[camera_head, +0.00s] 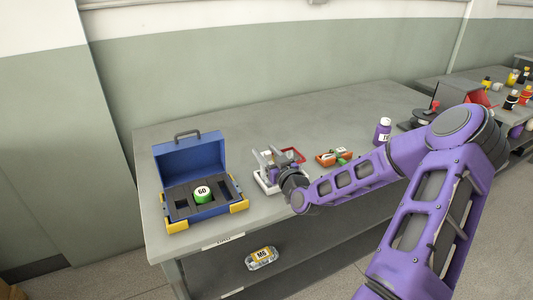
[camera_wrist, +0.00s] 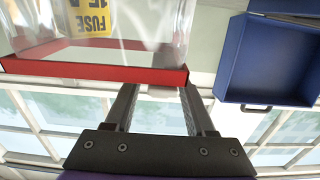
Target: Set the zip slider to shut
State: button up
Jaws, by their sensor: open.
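A clear pouch (camera_wrist: 95,45) with a yellow fuse label (camera_wrist: 90,17) fills the upper left of the wrist view. A red strip (camera_wrist: 90,68) runs along its near edge. My gripper (camera_wrist: 158,90) is open, its two fingertips just under the right end of this strip. A small pale piece (camera_wrist: 160,91) shows between the fingertips; I cannot tell whether it is the zip slider. In the head view, my gripper (camera_head: 268,155) is over a white stand (camera_head: 264,184), beside a red frame (camera_head: 298,154). My wrist partly hides the stand.
A blue open case (camera_head: 190,157) holding a green-and-white round item (camera_head: 202,195) stands left of my gripper. The back of the grey bench (camera_head: 240,125) is clear.

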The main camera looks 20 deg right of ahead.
grip_shut()
jog(key=shift+d, duration=0.1)
dwell(1.3)
